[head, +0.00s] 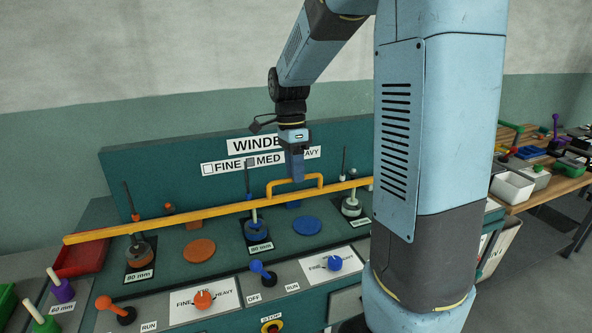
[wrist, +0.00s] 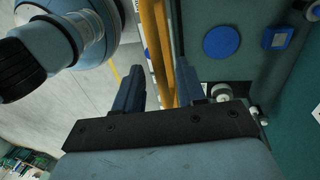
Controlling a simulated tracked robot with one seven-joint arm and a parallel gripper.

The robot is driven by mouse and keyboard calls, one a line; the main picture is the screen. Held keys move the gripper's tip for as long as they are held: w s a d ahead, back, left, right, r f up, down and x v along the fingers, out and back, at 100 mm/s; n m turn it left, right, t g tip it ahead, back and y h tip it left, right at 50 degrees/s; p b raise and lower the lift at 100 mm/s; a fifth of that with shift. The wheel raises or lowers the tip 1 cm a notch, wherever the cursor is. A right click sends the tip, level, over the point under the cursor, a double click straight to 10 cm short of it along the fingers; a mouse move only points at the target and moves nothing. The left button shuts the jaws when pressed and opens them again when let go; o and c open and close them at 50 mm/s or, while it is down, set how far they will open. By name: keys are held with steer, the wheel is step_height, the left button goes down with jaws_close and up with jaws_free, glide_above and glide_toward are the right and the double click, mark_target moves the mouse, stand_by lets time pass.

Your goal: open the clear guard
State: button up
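The clear guard shows in the head view mainly as its long yellow front rail (head: 150,226), which crosses the winder station at a slant. Its see-through pane is hard to make out. A yellow bracket handle (head: 318,184) stands up from the rail near the middle. My gripper (head: 295,175) points down at this handle, its fingers overlapping the handle's top bar. In the wrist view, my gripper (wrist: 160,90) has its two blue fingers apart, with yellow bars (wrist: 158,50) showing in the gap between them. I cannot tell whether either finger touches the handle.
A teal back panel (head: 130,180) rises behind the station. Spools on posts, an orange disc (head: 199,250) and a blue disc (head: 307,225) lie around the rail. Knobs and a stop button (head: 271,327) line the front. A red tray (head: 85,256) sits left; a cluttered bench stands right.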

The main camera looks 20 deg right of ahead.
steer(key=shift+f, duration=0.1)
steer(key=shift+c, duration=0.2)
jaws_close()
stand_by(0.4)
